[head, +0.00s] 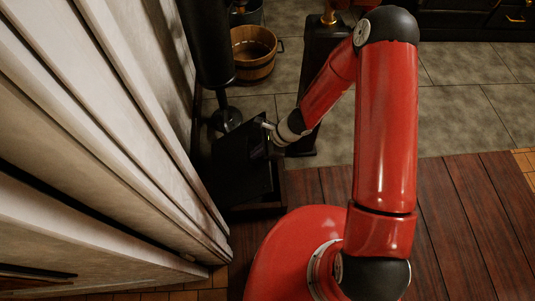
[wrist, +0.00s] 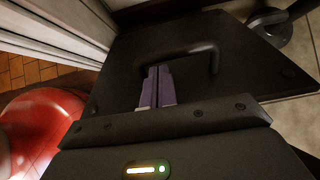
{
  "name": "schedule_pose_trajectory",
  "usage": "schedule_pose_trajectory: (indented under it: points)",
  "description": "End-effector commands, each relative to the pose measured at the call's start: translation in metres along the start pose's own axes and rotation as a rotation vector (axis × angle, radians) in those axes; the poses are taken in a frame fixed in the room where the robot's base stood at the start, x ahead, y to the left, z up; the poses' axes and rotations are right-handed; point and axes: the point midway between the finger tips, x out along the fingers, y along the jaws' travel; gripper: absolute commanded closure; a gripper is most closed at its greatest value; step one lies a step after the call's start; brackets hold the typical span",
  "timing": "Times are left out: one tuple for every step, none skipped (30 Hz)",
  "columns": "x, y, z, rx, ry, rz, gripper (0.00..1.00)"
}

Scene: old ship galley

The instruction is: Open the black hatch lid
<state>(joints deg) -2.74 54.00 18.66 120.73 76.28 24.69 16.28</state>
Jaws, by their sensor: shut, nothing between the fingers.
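The black hatch lid (head: 238,170) is a flat dark panel beside the pale wall in the head view. It looks tilted up, with a dark frame edge (head: 262,208) showing below it. In the wrist view the lid (wrist: 120,65) fills much of the picture and carries a black bar handle (wrist: 190,50). My gripper (head: 268,127) is at the lid's right side in the head view. In the wrist view its purple-padded fingers (wrist: 158,72) are together, close to the handle and between its ends. I cannot tell whether they touch the handle or lid.
The pale ribbed wall (head: 100,130) stands close on the left. A black post with a round foot (head: 226,119) stands behind the lid, and a wooden tub (head: 254,52) is farther back. The plank floor (head: 460,220) on the right is clear.

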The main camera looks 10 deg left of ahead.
Motion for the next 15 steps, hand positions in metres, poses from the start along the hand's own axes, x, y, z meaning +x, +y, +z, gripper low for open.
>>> schedule_pose_trajectory:
  points:
    - [-0.001, 0.001, 0.019, -0.009, -0.010, 0.003, 1.00]
    - [0.000, 0.001, 0.027, -0.009, -0.010, 0.004, 1.00]
    - [0.001, 0.001, 0.036, -0.009, -0.009, 0.004, 1.00]
    - [0.002, 0.002, 0.043, -0.010, -0.009, 0.004, 1.00]
    - [0.003, 0.002, 0.050, -0.009, -0.009, 0.004, 1.00]
    - [0.004, 0.002, 0.060, -0.010, -0.009, 0.004, 1.00]
    - [0.006, 0.002, 0.067, -0.010, -0.009, 0.005, 1.00]
    - [0.007, 0.002, 0.073, -0.010, -0.010, 0.005, 1.00]
    - [0.010, 0.003, 0.082, -0.009, -0.008, 0.005, 1.00]
    - [0.012, 0.003, 0.088, -0.009, -0.008, 0.005, 1.00]
    - [0.014, 0.003, 0.094, -0.008, -0.008, 0.005, 1.00]
    - [0.017, 0.003, 0.102, -0.009, -0.009, 0.006, 1.00]
    - [0.019, 0.003, 0.107, -0.008, -0.008, 0.005, 1.00]
    - [0.021, 0.003, 0.112, -0.008, -0.008, 0.005, 1.00]
    - [0.024, 0.003, 0.119, -0.007, -0.007, 0.005, 1.00]
